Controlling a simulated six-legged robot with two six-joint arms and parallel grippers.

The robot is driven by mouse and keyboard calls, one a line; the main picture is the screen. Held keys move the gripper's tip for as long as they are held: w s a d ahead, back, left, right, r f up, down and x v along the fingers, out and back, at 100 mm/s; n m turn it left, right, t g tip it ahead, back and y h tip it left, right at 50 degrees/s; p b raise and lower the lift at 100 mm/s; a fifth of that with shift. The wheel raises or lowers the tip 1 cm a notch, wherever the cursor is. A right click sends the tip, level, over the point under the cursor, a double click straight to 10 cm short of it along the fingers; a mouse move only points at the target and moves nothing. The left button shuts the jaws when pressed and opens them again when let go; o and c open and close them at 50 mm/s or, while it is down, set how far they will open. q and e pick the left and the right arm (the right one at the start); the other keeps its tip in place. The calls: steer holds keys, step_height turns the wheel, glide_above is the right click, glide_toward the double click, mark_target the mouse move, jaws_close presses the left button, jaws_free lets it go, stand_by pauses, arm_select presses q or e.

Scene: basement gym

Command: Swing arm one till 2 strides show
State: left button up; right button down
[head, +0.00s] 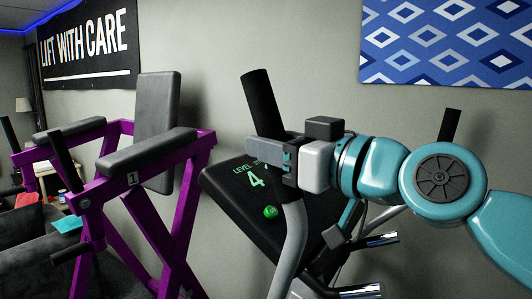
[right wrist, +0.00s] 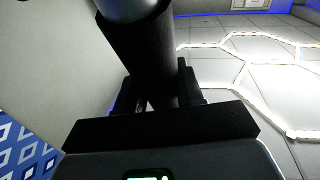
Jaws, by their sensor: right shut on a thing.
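My right gripper (head: 289,160) is shut around the black grip of a machine's swing arm (head: 261,105). The grip leans a little left at its top and joins a grey bar below. In the right wrist view the black grip (right wrist: 142,50) runs between the fingers (right wrist: 160,92). Behind it the dark console (head: 228,190) shows a green "LEVEL" and a large "4". More green text beside it is partly hidden by the gripper, and I cannot read a stride count. A second black grip (head: 449,124) shows behind my right arm. My left gripper is not in view.
A purple frame (head: 185,190) with black pads and a "1" plate stands to the left, close to the console. A green knob (head: 270,212) sits on the console. Chrome bars (head: 376,240) show below. A blue patterned panel (head: 450,45) hangs on the wall.

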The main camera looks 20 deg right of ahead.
mark_target(306, 216)
steer(key=shift+s+d+f+b, duration=0.2)
steer(key=shift+s+f+b, duration=0.1)
steer(key=shift+f+b, duration=0.2)
steer(key=shift+t, duration=0.3)
steer(key=b+v, duration=0.1)
steer(key=v, duration=0.1)
steer(key=d+b+v, duration=0.1)
steer(key=b+v, duration=0.1)
steer(key=shift+f, duration=0.1)
steer(key=s+d+f+t+y+b, duration=0.1)
steer(key=s+d+b, duration=0.4)
steer(key=b, duration=0.6)
steer(key=s+d+f+m+t+y+b, duration=0.1)
steer(key=s+d+f+t+b, duration=0.2)
steer(key=s+b, duration=0.6)
steer(key=d+f+b, duration=0.2)
steer(key=d+b, duration=0.1)
steer(key=shift+s+d+b, duration=0.15)
steer(key=shift+b, duration=0.15)
steer(key=shift+f, duration=0.1)
steer(key=c, duration=0.8)
jaws_free()
steer(key=shift+s, duration=0.1)
